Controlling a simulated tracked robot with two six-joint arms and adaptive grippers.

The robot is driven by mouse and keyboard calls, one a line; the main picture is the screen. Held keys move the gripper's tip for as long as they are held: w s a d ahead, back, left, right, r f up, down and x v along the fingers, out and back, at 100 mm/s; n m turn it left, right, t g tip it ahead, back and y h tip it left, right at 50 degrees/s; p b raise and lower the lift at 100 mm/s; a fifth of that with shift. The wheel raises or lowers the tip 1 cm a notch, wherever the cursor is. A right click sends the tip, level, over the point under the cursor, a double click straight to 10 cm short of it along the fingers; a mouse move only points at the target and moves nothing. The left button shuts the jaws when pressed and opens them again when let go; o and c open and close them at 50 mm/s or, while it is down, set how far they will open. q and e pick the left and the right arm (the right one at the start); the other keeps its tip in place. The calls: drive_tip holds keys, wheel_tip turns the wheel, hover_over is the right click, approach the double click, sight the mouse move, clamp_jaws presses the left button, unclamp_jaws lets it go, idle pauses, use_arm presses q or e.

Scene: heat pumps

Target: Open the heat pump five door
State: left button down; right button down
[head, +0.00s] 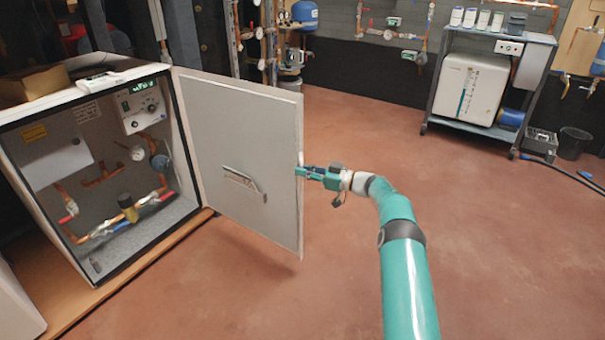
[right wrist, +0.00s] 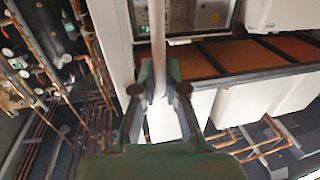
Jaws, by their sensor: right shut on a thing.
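The heat pump cabinet (head: 92,165) stands at the left in the head view, with its front open. Its pale grey door (head: 225,125) is hinged on the cabinet's right side and stands swung wide open. My right gripper (head: 305,172) is at the door's free edge, shut on the door. In the right wrist view the right gripper (right wrist: 160,92) has one finger on each side of the door (right wrist: 158,45), which appears edge-on. The exact grip on the edge or its handle is hidden. My left gripper is out of view.
Inside the cabinet are copper pipes, valves and a control panel (head: 142,105). A wooden base (head: 150,262) runs beneath it. A grey cart (head: 484,120) with a white unit stands at the back right, beside a black bin (head: 574,143). The reddish floor around the door is clear.

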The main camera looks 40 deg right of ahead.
drive_tip(key=shift+w+a+r, duration=0.15)
drive_tip(key=shift+w+a, duration=0.05)
drive_tip(key=shift+a, duration=0.05)
drive_tip(key=c, duration=1.7)
unclamp_jaws()
drive_tip(key=shift+o, duration=1)
drive_tip(key=shift+w, duration=0.15)
drive_tip(key=shift+s+d, duration=0.1)
drive_tip(key=shift+s, duration=0.1)
drive_tip(key=v, duration=1.1)
drive_tip(key=shift+s+d, duration=0.15)
drive_tip(key=shift+s, duration=0.2)
